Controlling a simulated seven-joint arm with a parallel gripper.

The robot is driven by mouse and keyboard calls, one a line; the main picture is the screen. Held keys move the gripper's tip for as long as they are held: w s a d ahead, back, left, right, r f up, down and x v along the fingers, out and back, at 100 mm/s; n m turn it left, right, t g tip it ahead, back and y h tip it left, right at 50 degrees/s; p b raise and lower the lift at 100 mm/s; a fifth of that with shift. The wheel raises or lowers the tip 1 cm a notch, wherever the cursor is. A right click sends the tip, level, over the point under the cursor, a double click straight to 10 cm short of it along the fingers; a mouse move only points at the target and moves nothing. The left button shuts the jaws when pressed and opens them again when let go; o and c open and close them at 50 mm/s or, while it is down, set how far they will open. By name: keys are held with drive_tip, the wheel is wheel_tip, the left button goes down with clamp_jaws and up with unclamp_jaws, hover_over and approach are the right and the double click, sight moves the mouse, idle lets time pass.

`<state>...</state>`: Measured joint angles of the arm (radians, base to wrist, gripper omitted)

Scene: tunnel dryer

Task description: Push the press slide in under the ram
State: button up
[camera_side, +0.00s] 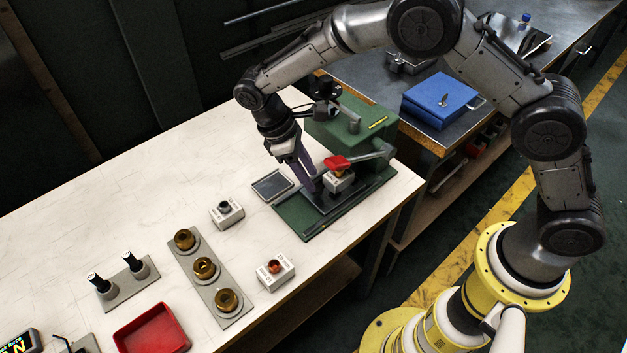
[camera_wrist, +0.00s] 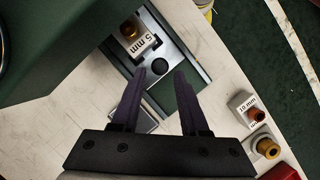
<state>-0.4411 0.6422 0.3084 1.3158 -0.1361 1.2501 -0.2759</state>
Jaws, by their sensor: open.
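The green press (camera_side: 345,132) stands at the right end of the white bench. Its slide (camera_side: 322,205) is a dark plate on the green base, and it also shows as a grey metal plate in the wrist view (camera_wrist: 176,55). A block labelled 5 mm (camera_wrist: 141,46) with a brass part (camera_wrist: 130,29) sits on the slide. A dark round knob (camera_wrist: 160,67) is on the slide close to my fingertips. My gripper (camera_side: 313,184) is open, its purple fingers pointing down beside the knob. In the wrist view (camera_wrist: 169,70) I cannot tell whether they touch it.
A red-ended lever (camera_side: 337,162) overhangs the block. A grey square pad (camera_side: 272,185) lies left of the press. Two labelled blocks (camera_side: 227,212) (camera_side: 275,273), a rack of brass rings (camera_side: 204,268) and a red tray (camera_side: 152,330) stand nearer the front left. Bench between them is clear.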

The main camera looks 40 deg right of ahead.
sight(317, 186)
drive_tip(key=shift+x, duration=1.5)
clamp_jaws()
idle(0.4)
